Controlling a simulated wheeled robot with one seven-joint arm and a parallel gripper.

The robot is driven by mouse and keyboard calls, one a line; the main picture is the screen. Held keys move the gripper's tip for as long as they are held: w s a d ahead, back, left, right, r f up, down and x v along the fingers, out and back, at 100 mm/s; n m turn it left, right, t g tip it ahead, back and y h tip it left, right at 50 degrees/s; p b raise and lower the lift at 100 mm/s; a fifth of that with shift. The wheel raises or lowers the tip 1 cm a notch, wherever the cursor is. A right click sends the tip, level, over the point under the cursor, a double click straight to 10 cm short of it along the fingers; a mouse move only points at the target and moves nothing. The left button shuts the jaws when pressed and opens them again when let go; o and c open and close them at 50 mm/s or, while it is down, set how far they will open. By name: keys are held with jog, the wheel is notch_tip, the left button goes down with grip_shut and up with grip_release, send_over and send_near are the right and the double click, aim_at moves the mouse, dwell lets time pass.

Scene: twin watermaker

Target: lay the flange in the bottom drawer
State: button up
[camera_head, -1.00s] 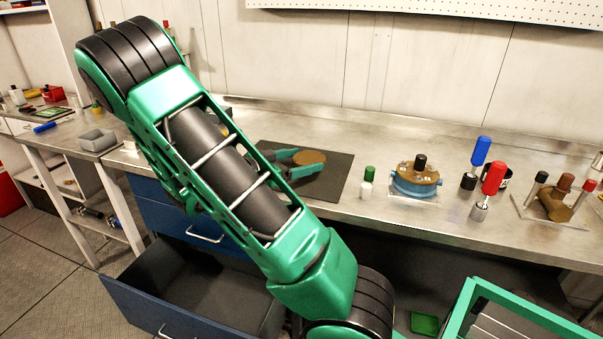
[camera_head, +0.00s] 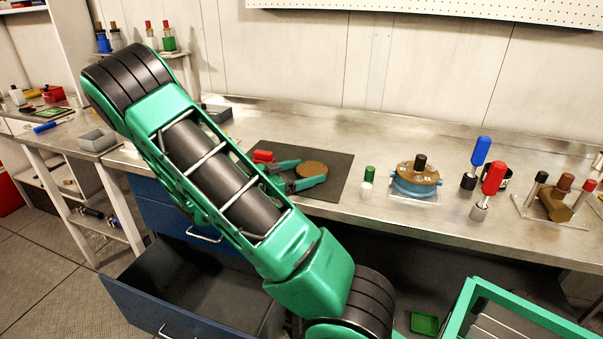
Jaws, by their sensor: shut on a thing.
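The flange appears to be the round brown disc (camera_head: 313,168), seen over the dark mat (camera_head: 334,184) on the workbench. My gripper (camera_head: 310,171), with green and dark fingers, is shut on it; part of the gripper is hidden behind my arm. The disc's exact height above the mat cannot be told. The bottom drawer (camera_head: 150,304), with a blue front and dark inside, is pulled open below the bench at the lower left. Its visible floor is empty, and my arm covers its right side. A closed blue drawer (camera_head: 165,212) is above it.
A red object (camera_head: 263,156) lies by the mat's left part. Right of the mat stand a green-topped piece (camera_head: 368,174), a blue fixture with a brown top (camera_head: 414,184), and blue (camera_head: 480,150) and red (camera_head: 494,178) handled tools.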

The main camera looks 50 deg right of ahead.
jog(key=o, duration=1.9)
jog(key=shift+f, duration=0.15)
jog(key=shift+o, duration=0.2)
jog(key=shift+a, duration=0.15)
